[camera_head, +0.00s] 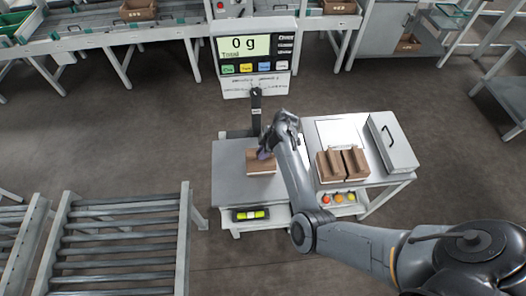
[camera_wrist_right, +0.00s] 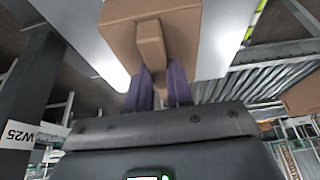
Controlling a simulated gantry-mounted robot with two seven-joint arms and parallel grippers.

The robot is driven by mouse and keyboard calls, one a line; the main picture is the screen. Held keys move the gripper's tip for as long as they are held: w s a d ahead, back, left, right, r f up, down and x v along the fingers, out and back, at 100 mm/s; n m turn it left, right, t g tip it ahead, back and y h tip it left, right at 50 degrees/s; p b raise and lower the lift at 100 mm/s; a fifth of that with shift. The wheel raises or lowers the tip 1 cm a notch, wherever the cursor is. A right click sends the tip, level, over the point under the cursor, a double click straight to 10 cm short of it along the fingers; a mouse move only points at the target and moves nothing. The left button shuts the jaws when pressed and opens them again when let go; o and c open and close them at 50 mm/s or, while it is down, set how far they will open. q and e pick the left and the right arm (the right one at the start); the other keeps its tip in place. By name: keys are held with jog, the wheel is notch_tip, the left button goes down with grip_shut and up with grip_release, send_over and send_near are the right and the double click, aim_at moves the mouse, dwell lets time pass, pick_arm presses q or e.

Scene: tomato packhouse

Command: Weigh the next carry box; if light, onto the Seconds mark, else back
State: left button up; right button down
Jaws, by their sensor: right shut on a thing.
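A brown carry box (camera_head: 261,168) is at the scale's grey platform (camera_head: 228,190). My right gripper (camera_head: 265,153) is shut on its raised middle handle, and the purple fingers show in the right wrist view (camera_wrist_right: 160,85) against the box (camera_wrist_right: 205,25). I cannot tell whether its base touches the platform. The scale display (camera_head: 244,47) reads 0 g. Two more brown carry boxes (camera_head: 329,167) (camera_head: 356,162) stand side by side on the table to the right. A white sheet (camera_head: 340,130) lies behind them, its writing unreadable. My left gripper is out of view.
A grey case with a black handle (camera_head: 393,143) lies at the table's right. A roller conveyor (camera_head: 120,240) stands at left. The display's dark post (camera_head: 256,112) rises behind the platform.

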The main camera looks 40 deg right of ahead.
jog(key=shift+f, duration=0.25)
dwell(0.3)
jog(key=c, duration=0.9)
grip_release()
jog(key=shift+f, duration=0.1)
jog(key=c, duration=0.3)
jog(key=shift+c, duration=0.2)
notch_tip(320, 180, up, 7)
jog(key=p, duration=0.7)
